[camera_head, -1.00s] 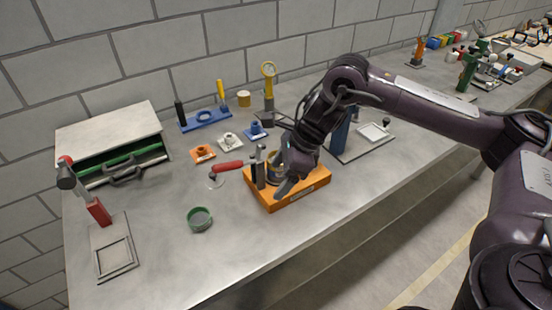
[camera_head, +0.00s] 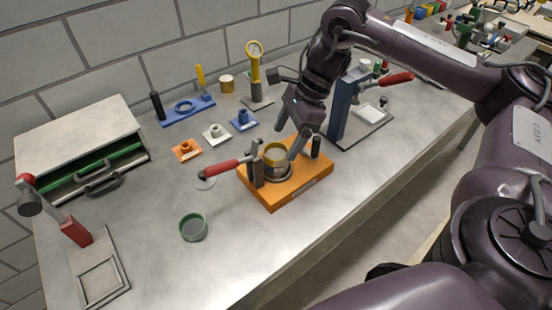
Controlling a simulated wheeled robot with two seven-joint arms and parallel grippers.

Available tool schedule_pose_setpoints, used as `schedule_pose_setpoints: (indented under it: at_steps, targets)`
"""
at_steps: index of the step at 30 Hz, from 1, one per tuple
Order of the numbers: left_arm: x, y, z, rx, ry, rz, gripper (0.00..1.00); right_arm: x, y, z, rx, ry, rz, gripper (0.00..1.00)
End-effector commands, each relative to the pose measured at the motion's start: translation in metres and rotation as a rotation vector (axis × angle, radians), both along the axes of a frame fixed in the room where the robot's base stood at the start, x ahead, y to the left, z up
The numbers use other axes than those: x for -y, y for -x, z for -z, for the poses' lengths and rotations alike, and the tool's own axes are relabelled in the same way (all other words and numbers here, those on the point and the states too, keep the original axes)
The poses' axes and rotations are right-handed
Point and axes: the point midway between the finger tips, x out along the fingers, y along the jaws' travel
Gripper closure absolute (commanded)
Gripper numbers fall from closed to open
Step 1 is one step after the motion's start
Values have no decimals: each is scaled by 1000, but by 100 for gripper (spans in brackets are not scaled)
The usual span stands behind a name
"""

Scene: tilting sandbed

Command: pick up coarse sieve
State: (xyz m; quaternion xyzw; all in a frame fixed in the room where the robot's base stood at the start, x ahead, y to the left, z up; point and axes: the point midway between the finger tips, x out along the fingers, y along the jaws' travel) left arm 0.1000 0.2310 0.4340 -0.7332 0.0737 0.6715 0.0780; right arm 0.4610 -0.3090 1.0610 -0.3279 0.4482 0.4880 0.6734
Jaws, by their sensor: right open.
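A green-rimmed round sieve (camera_head: 193,227) lies alone on the bench, left of the orange fixture (camera_head: 297,194). A yellow-rimmed round sieve (camera_head: 274,152) sits in the orange fixture, beside a red-handled clamp (camera_head: 224,168). I cannot tell from the mesh which of the two is the coarse one. My right gripper (camera_head: 295,146) is open, pointing down just above and to the right of the yellow-rimmed sieve. It partly covers the fixture behind it. I cannot tell whether it touches the sieve. My left gripper is out of view.
A drawer cabinet (camera_head: 70,135) and a red-handled stand (camera_head: 77,232) are at the left. Small blue, white and orange holders (camera_head: 186,150) and a dial gauge (camera_head: 255,62) stand behind. A blue post press (camera_head: 344,105) stands right. The front bench is clear.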

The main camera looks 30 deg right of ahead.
Motion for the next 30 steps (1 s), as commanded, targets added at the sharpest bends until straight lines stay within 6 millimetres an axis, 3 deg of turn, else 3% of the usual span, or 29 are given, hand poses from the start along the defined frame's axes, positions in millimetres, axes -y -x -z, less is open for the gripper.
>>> schedule_pose_setpoints:
  at_steps: [5, 9, 16, 26, 30]
  targets:
    - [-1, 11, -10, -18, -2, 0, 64, -12, -4, 22, -4, 0, -1, 23]
    - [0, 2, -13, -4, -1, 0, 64, -16, -6, 34, 0, 0, 1, 23]
    - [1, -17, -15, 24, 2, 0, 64, -17, -7, 36, 1, -1, 1, 23]
    - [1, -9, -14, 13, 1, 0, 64, -16, -7, 36, 1, -1, 1, 66]
    - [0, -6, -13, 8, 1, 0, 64, -17, -6, 36, 0, 0, 1, 71]
